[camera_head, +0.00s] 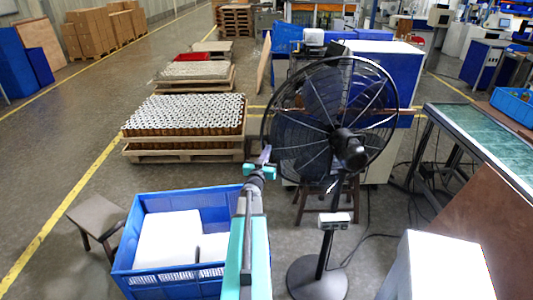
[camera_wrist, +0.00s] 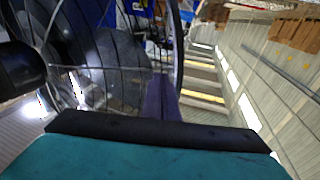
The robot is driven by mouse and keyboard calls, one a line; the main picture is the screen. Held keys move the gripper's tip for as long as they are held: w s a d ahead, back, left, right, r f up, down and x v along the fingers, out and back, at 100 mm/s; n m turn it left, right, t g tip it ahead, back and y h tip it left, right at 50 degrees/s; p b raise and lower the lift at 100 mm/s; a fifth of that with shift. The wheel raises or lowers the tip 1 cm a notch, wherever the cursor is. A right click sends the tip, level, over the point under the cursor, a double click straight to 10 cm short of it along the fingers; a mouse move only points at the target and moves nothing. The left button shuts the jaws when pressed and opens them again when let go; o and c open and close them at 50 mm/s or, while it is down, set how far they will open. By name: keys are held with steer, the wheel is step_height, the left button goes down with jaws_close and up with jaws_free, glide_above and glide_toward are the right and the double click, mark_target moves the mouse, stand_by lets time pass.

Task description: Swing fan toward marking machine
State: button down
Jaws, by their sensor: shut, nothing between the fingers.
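A black pedestal fan (camera_head: 318,90) stands upright on a round base, its round wire cage and central motor housing facing me. My gripper (camera_head: 265,155), with teal parts and a thin purple-grey tip, is shut and empty at the left edge of the cage. In the wrist view, the shut tip (camera_wrist: 161,98) lies close beside the cage rim of the fan (camera_wrist: 105,60). I cannot tell whether it touches the rim. A blue and white machine (camera_head: 385,50) stands behind the fan, partly hidden by it; I cannot tell whether it is the marking machine.
A blue crate (camera_head: 150,285) with white blocks stands at the lower left, beside a small stool (camera_head: 95,215). Pallets of cartridges (camera_head: 185,115) stand behind it. A green-topped table (camera_head: 480,140) and a white box (camera_head: 440,265) are at the right. Cables lie near the fan base.

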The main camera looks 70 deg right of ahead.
stand_by(0.3)
steer(key=shift+w+d+b, duration=0.2)
steer(key=shift+d+b, duration=0.1)
steer(key=shift+d, duration=0.95)
steer(key=shift+a, duration=0.15)
steer(key=a+f+b, duration=0.1)
steer(key=a+b, duration=0.1)
steer(key=a, duration=1.1)
steer(key=shift+s+a+f, duration=0.15)
steer(key=shift+s+a, duration=0.05)
steer(key=shift+a, duration=0.15)
